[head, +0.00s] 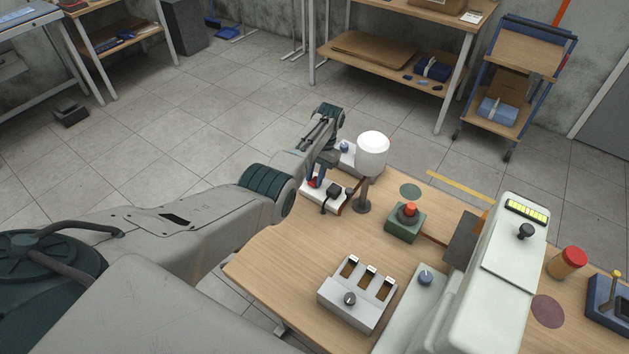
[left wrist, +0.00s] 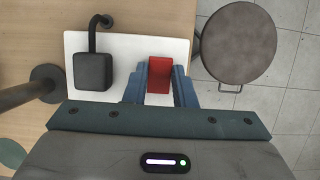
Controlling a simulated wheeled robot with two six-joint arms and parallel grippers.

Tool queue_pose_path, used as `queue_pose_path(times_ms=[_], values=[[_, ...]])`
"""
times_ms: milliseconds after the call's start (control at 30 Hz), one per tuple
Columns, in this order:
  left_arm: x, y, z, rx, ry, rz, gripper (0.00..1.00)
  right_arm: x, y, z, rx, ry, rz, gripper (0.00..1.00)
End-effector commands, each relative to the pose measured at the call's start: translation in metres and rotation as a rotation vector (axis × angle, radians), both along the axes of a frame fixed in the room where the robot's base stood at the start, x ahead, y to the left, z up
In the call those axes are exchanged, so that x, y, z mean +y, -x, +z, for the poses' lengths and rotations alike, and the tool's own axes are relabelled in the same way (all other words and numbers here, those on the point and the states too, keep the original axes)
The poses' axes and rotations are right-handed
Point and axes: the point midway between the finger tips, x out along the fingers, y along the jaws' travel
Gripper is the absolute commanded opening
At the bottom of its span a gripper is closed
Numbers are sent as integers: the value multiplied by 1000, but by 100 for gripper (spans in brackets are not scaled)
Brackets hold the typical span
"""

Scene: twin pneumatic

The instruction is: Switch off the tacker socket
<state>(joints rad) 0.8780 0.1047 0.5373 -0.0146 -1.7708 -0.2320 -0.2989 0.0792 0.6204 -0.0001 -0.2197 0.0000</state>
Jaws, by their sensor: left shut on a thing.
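The tacker socket is a white plate (head: 337,190) at the far left edge of the wooden table, and it also shows in the left wrist view (left wrist: 207,97). A black plug (left wrist: 92,71) with a cable sits on its left part in the left wrist view, and it shows in the head view (head: 333,189). A red switch (left wrist: 160,75) stands on the right part of the plate. My left gripper (left wrist: 159,86) has its blue fingers on either side of the red switch, shut on it. Which way the switch is tilted I cannot tell. My right gripper is not in view.
A white-topped lamp-like post (head: 372,155) stands close beside the socket. A green box with a red button (head: 405,223), a grey box with slots (head: 357,296) and a large pale machine (head: 500,275) stand on the table. A round stool (left wrist: 238,45) is beyond the table edge.

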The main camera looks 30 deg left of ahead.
Motion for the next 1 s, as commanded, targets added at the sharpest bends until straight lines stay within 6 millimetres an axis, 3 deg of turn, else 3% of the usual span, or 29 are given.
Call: queue_pose_path(times_ms=[267, 300, 400, 767, 1000], values=[[0, 0, 1, 2, -1, 0, 1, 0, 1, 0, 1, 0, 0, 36], [0, 0, 1, 2, -1, 0, 26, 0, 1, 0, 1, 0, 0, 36], [0, 0, 1, 2, -1, 0, 45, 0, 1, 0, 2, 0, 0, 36], [0, -2, 5, 1, -1, 0, 45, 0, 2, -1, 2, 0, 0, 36], [-2, -17, 40, -3, -1, -1, 45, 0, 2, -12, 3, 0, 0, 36]])
